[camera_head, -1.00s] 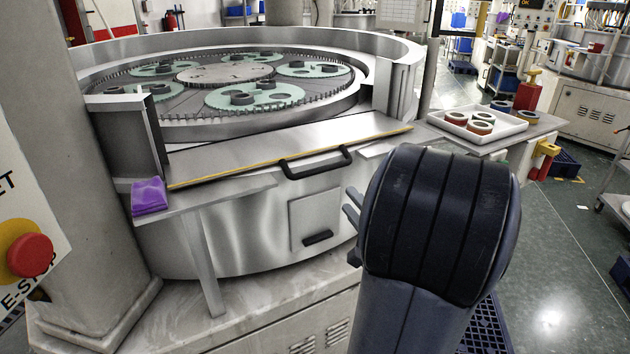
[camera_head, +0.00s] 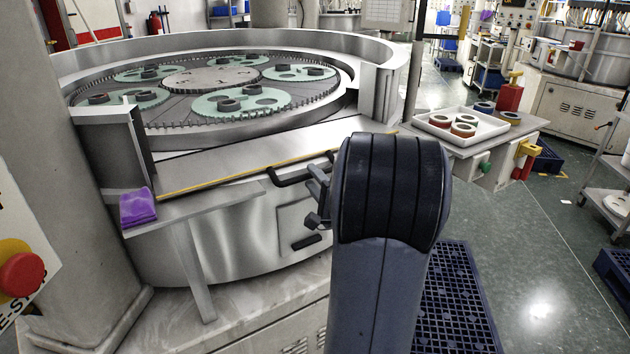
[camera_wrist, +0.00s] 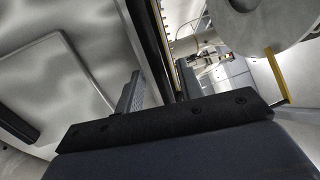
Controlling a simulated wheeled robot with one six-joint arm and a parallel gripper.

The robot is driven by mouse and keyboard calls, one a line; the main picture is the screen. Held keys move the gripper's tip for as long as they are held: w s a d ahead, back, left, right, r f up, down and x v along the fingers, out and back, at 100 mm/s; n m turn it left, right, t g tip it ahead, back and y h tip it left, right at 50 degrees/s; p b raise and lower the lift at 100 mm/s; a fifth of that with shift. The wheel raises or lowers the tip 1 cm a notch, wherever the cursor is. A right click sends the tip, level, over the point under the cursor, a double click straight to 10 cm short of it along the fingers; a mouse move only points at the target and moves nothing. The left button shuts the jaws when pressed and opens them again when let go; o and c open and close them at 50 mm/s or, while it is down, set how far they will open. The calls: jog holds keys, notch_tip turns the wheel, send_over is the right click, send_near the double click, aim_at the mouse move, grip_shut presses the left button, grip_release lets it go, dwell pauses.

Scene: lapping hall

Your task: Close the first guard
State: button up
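The first guard (camera_head: 225,160) is a flat steel panel with a yellow-lined edge. It lies folded out, nearly level, in front of the round lapping machine, leaving the front of the plate open. Its black bar handle (camera_head: 285,180) is on the front edge; its right end is hidden behind my arm. My gripper (camera_head: 318,200) is beside the right part of the handle, partly hidden by my wrist. In the wrist view the fingers (camera_wrist: 158,90) stand apart, with a dark edge running up between them. I cannot tell whether they touch the handle.
A white tray (camera_head: 440,137) of rings stands on a side table at right. A red emergency stop (camera_head: 22,275) is at lower left. A blue floor grate (camera_head: 455,300) lies beside my arm.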

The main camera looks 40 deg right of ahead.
jog(key=shift+c, duration=0.3)
grip_shut()
